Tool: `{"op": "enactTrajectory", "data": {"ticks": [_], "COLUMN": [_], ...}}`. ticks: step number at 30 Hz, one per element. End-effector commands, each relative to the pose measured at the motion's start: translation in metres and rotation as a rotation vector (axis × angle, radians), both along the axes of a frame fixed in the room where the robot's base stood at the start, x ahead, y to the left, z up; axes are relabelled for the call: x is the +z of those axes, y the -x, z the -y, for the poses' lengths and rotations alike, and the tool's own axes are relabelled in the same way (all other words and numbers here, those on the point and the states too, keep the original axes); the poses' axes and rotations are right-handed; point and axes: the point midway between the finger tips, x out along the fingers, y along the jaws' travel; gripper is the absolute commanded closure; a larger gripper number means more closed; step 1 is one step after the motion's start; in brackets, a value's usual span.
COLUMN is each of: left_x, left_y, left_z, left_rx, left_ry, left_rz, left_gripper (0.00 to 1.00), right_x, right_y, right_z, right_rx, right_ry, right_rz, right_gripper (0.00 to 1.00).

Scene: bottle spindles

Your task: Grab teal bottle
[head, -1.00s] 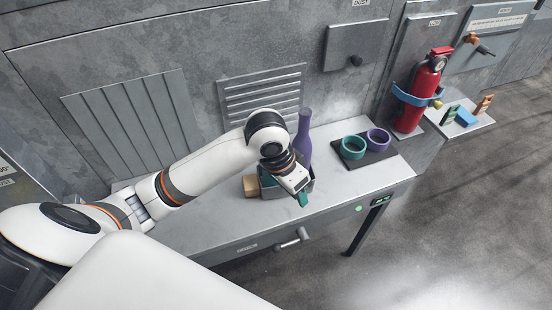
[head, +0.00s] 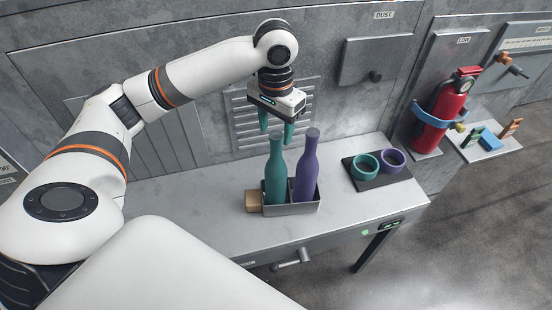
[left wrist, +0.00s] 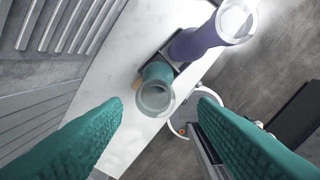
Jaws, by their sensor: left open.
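The teal bottle (head: 275,175) stands upright in a grey holder (head: 292,209) on the table, to the left of the purple bottle (head: 307,170). My left gripper (head: 276,132) is open and empty, its teal fingers pointing down just above the teal bottle's neck. In the left wrist view the teal bottle (left wrist: 157,88) shows its mouth ahead of the space between my open fingers (left wrist: 160,110). The purple bottle (left wrist: 205,38) is up and to the right there. My right gripper is not in view.
A tan block (head: 254,201) sits beside the holder. A black mat (head: 378,180) carries a teal ring (head: 364,166) and a purple ring (head: 393,160). The table (head: 190,207) is clear on its left. A red extinguisher (head: 440,115) stands farther right.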

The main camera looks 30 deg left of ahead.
Motion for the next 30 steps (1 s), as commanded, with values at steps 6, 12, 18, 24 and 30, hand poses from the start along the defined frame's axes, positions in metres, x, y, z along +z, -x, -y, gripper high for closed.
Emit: {"op": "enactTrajectory", "data": {"ticks": [6, 12, 18, 24, 30], "left_x": [-0.016, -0.046, -0.061, -0.062, -0.061], "left_y": [-0.001, -0.003, -0.003, -0.004, -0.003], "left_z": [-0.001, -0.004, -0.004, -0.004, -0.004], "left_rx": [0.000, -0.001, -0.002, -0.002, -0.002], "left_ry": [-0.001, 0.000, 0.000, 0.000, 0.000], "left_rz": [-0.002, -0.003, 0.002, 0.002, 0.002], "left_gripper": [0.46, 0.46, 0.46, 0.48, 0.81], "right_x": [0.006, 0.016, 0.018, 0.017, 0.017], "right_y": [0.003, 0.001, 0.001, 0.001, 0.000], "right_z": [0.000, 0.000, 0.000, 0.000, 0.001], "right_rx": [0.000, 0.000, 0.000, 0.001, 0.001], "right_ry": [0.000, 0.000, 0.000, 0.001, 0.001], "right_rz": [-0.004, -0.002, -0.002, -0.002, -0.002], "right_gripper": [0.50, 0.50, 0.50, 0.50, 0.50]}}
